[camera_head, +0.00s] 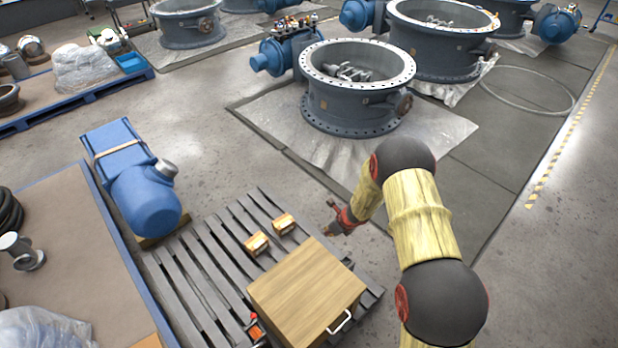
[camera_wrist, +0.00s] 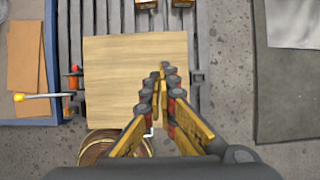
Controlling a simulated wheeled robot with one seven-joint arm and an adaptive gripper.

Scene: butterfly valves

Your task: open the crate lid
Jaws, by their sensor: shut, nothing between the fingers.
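The crate (camera_head: 305,290) stands on a grey slatted pallet, and its flat light-wood lid lies closed on top. A white bar handle (camera_head: 340,322) is at its near right edge. In the wrist view, the lid (camera_wrist: 115,70) fills the centre left, and a small white piece of the handle (camera_wrist: 149,132) shows between my fingers. My gripper (camera_head: 329,230) is shut and empty, in the air beyond the crate's far right corner in the head view. In the wrist view my gripper (camera_wrist: 162,72) shows over the lid's right part, with its fingertips together. Contact with the lid is not visible.
Two small cardboard boxes (camera_head: 270,234) lie on the pallet (camera_head: 215,262) beyond the crate. An orange-red tool or latch (camera_head: 256,329) is at the crate's left side. A blue motor (camera_head: 145,195) stands left of the pallet. Large valve rings (camera_head: 355,105) stand behind; grey floor is open at right.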

